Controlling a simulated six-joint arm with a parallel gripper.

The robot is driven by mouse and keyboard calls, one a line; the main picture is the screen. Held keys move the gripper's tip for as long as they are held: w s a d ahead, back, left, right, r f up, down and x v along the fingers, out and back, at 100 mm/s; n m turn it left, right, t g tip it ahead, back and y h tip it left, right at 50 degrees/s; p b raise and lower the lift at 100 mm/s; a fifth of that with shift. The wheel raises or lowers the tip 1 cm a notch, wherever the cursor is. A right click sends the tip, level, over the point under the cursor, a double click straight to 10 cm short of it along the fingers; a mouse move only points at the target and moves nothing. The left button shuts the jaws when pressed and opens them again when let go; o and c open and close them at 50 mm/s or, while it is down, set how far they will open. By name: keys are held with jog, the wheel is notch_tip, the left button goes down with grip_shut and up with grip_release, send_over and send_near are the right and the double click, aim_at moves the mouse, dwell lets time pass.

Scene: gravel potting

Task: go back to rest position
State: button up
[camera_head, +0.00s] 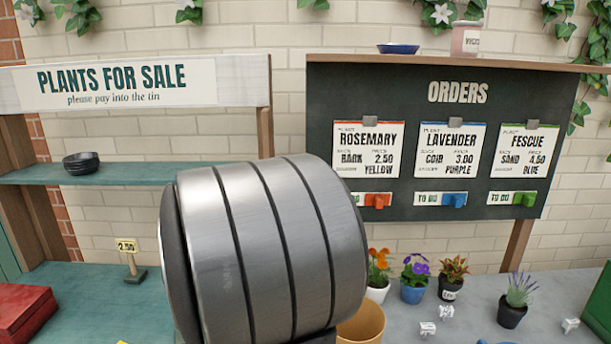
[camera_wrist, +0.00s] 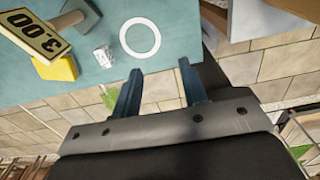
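My gripper (camera_wrist: 160,92) shows in the wrist view with its two dark fingers spread apart and nothing between them. It hangs past the edge of a teal surface (camera_wrist: 195,30), with paving below. In the head view a large grey part of my own arm fills the middle and hides much of the counter; the gripper itself is not visible there.
The wrist view shows a 3.00 price sign (camera_wrist: 38,36), a yellow block (camera_wrist: 58,68), a small white item (camera_wrist: 103,57) and a white ring (camera_wrist: 140,37). The head view shows potted plants (camera_head: 414,278), a tan pot (camera_head: 362,325), a red box (camera_head: 24,310) and the orders board (camera_head: 450,150).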

jog(key=d+r+m, duration=0.2)
jog(key=d+m, duration=0.9)
jog(key=d, duration=1.9)
jog(key=shift+d, duration=0.4)
jog(key=shift+o, duration=0.5)
jog(key=shift+s+r, duration=0.1)
